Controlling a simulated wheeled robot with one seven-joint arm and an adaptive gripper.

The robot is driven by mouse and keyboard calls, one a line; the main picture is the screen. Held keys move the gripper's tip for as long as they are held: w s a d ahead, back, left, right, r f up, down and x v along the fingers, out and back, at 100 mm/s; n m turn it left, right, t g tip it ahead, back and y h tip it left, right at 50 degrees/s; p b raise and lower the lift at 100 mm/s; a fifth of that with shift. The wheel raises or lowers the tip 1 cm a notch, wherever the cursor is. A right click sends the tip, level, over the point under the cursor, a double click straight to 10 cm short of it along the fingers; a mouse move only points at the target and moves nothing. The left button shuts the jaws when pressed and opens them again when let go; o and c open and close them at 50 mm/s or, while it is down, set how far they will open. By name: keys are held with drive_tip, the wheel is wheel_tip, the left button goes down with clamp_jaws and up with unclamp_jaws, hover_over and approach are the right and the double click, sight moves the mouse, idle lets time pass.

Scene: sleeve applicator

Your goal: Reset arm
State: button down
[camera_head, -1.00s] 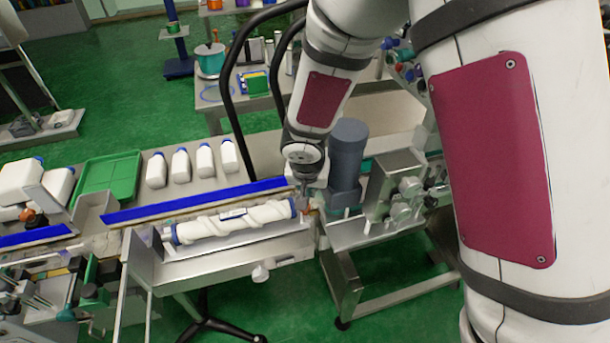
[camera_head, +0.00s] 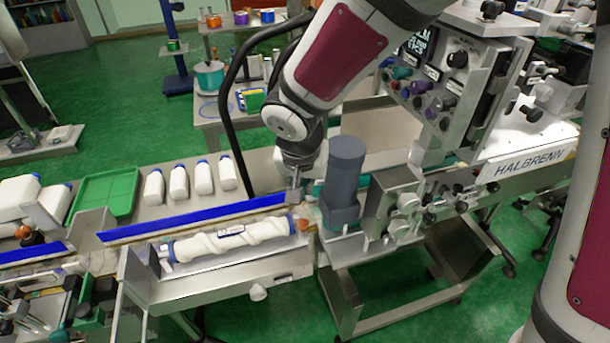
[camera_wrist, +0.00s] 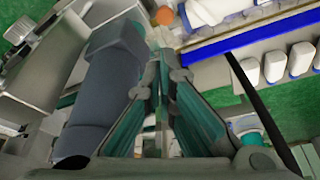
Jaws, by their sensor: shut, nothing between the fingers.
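My gripper (camera_head: 294,196) points down above the right end of the long blue guide rail, just left of the grey cylinder. In the wrist view my gripper (camera_wrist: 163,60) has its two fingers together at the tips, with nothing held. The arm comes down from the upper right in the head view. What lies directly under the fingertips is partly hidden by the gripper.
The grey cylinder (camera_head: 343,180) stands close beside my gripper; it also shows in the wrist view (camera_wrist: 100,90). A white spiral roller (camera_head: 228,240) lies in front of the blue rail (camera_head: 190,219). Several white bottles (camera_head: 203,178) and a green tray (camera_head: 104,192) stand left. A control box (camera_head: 452,80) stands right.

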idle(0.3)
drive_tip(key=s+d+r, duration=1.1)
drive_tip(key=d+r, duration=0.5)
drive_tip(key=s+d+r+n+t, duration=0.1)
drive_tip(key=s+r+n, duration=0.1)
drive_tip(key=s, duration=0.5)
drive_tip(key=shift+s+d+t+y, duration=0.3)
drive_tip(key=shift+s+d+y, duration=0.1)
